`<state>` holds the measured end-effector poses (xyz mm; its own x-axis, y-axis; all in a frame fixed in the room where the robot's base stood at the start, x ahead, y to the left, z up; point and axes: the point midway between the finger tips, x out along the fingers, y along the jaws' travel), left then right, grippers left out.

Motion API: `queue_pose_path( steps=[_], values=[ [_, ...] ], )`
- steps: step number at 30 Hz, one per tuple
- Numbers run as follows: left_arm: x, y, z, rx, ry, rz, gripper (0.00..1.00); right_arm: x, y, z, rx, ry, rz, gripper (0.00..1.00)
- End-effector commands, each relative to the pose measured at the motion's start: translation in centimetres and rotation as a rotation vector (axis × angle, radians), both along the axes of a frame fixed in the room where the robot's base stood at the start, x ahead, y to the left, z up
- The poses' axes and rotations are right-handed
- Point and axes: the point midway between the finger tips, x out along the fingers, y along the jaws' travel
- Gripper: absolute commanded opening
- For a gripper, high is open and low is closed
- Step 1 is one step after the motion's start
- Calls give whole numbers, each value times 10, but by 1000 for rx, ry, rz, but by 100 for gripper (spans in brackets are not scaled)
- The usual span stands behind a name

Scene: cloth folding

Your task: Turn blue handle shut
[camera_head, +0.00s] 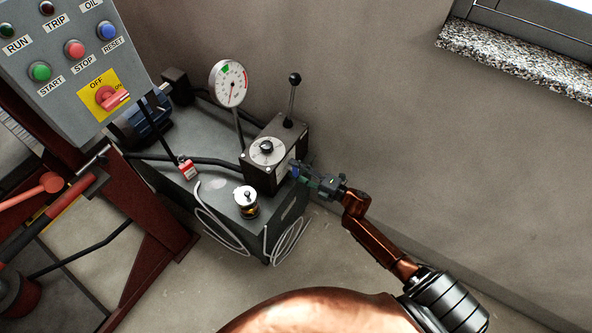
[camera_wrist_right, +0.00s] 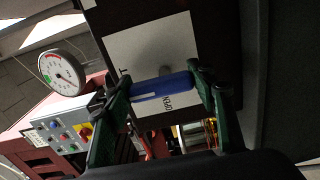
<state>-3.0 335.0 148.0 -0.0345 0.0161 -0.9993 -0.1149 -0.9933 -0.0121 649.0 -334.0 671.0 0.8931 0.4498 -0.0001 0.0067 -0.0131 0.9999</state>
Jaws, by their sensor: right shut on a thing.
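The blue handle (camera_wrist_right: 165,88) sits across a white label plate on the side of the dark valve block (camera_head: 260,175). In the right wrist view it lies nearly level, with the word OPEN printed just below it. My right gripper (camera_wrist_right: 165,90) has one finger at each end of the handle and is shut on it. In the head view this gripper (camera_head: 297,173) meets the block's right side, and only a small bit of blue shows there. My left gripper is not in view.
The block stands on a grey tank (camera_head: 215,195) with a pressure gauge (camera_head: 229,83), a black-knobbed lever (camera_head: 293,95) and a filler cap (camera_head: 246,202). A control panel (camera_head: 60,60) is at the left. The wall and floor to the right are clear.

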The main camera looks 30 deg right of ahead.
Motion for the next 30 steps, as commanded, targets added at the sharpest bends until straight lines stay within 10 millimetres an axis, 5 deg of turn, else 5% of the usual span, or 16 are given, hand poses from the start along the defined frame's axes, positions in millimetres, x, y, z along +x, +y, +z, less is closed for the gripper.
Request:
queue_pose_path(
  steps=[8, 19, 30],
  values=[
    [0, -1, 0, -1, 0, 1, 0, 0, 0, 0, 2, 1, -1, 69],
    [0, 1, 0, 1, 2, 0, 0, -5, -3, -1, 0, 1, -1, 70],
    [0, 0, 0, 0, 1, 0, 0, -67, -34, -2, 0, 4, -2, 70]
  ],
)
